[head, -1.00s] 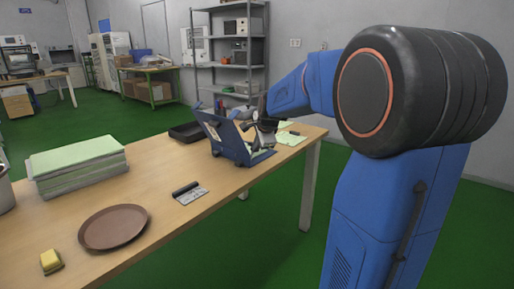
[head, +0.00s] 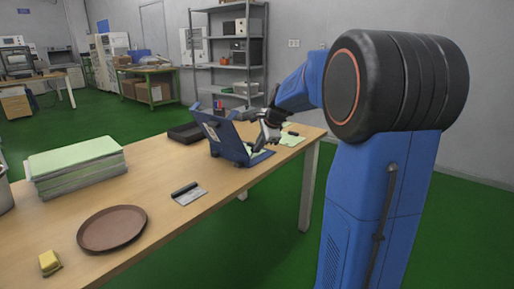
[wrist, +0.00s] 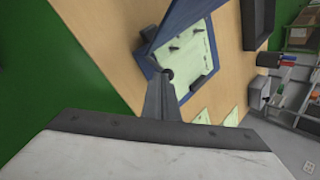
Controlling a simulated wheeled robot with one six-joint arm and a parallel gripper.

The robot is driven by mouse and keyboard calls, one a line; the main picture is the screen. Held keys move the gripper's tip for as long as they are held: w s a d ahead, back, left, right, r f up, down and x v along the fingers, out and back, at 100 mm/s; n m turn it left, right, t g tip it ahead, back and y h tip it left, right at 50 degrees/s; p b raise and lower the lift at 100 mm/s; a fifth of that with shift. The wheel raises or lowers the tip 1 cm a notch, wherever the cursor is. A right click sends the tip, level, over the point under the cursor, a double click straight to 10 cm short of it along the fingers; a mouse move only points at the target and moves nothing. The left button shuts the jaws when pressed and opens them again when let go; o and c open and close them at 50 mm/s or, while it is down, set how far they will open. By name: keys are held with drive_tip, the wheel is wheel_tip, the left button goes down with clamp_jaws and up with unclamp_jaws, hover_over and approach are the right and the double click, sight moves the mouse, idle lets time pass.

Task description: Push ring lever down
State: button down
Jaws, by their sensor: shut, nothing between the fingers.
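A blue lever-arch binder (head: 228,139) stands open near the far right end of the wooden table, one cover raised and one lying flat. In the wrist view the binder (wrist: 178,19) shows pale green paper (wrist: 190,49) inside with small dark metal parts (wrist: 173,48). My gripper (head: 266,138) is just over the right side of the binder. In the wrist view my gripper (wrist: 166,82) is shut and empty, its tips beside a small dark round part at the binder's inner edge. I cannot tell whether they touch it, or which way the ring lever stands.
A black tray (head: 186,132) lies behind the binder. Green papers (head: 291,140) lie to its right. A black-handled scraper (head: 189,194), a brown plate (head: 112,229), a yellow block (head: 49,262) and a paper stack (head: 76,163) lie toward the left. The table between them is clear.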

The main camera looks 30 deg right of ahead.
drive_tip(key=d+f+y, duration=0.1)
drive_tip(key=y, duration=0.1)
drive_tip(key=w+d+f+m+g+y, duration=0.1)
drive_tip(key=d+y, duration=0.1)
drive_tip(key=shift+g, duration=0.3)
drive_tip(key=shift+a+r, duration=0.2)
drive_tip(key=shift+a, duration=0.15)
drive_tip(key=shift+s+a, duration=0.25)
drive_tip(key=shift+a, duration=0.3)
